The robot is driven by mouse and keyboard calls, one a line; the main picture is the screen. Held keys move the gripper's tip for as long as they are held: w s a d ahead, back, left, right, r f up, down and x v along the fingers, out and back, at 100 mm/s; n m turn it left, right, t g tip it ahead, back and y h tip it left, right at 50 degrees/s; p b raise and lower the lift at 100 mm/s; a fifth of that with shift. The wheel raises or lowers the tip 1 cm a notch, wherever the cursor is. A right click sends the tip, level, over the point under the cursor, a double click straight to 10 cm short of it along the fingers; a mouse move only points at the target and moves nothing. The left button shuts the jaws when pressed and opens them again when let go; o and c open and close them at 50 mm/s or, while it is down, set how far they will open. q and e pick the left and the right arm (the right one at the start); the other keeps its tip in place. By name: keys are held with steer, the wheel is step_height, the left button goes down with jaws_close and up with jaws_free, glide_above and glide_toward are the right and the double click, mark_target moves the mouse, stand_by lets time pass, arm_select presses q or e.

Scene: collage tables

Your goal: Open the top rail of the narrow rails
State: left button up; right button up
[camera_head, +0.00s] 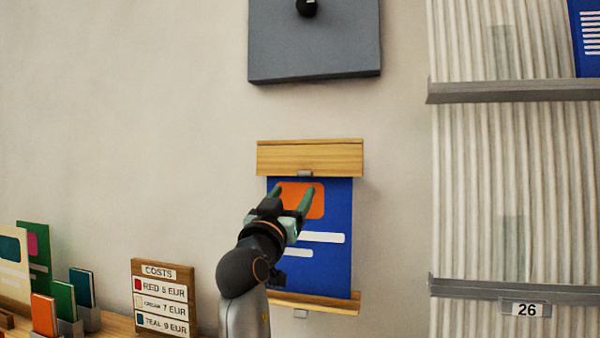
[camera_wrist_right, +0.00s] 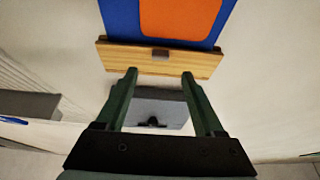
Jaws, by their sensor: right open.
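The narrow rails hold a blue poster with an orange block and white bars (camera_head: 335,262) on the wall. The wooden top rail (camera_head: 310,157) has a small metal tab (camera_head: 304,173) at the middle of its lower edge. The wooden bottom rail (camera_head: 315,301) is partly behind my arm. My right gripper (camera_head: 292,193) is open and empty in front of the poster's upper part, just below the top rail. In the right wrist view, the top rail (camera_wrist_right: 190,64) and its tab (camera_wrist_right: 160,55) lie beyond the two spread fingertips, with no visible contact. My left gripper is out of view.
A grey panel with a dark knob (camera_head: 315,55) is on the wall above. Ribbed panels with grey ledges (camera_head: 515,91) stand at the right. A costs sign (camera_head: 160,298) and card holders (camera_head: 85,318) stand at the lower left. Bare wall flanks the poster.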

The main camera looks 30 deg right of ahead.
mark_target(303, 175)
steer(key=p+x, duration=0.1)
steer(key=x, duration=0.7)
steer(key=shift+a+p, duration=0.1)
steer(key=shift+p, duration=0.2)
jaws_close()
stand_by(1.0)
